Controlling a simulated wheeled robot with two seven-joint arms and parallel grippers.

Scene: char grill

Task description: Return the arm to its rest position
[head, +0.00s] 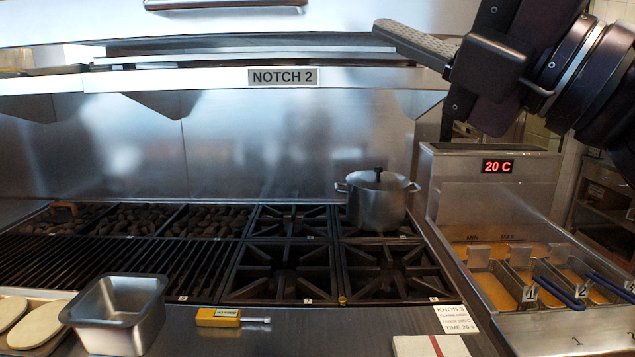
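My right arm (585,65) comes in from the upper right, raised above the fryer. Its gripper (392,32) points left, and its fingertip overlaps the right part of the hood (200,25) in the picture. I cannot tell whether it touches the hood. Only one textured grey finger shows clearly, so its opening cannot be judged. No held object is visible. My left arm and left gripper are not in view.
A lidded pot (376,206) stands on the back right burner. A fryer (490,195) reading 20 C is at right, with baskets (497,285) in oil. A steel pan (118,310), a yellow-handled tool (218,317) and a white box (420,346) lie along the front counter.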

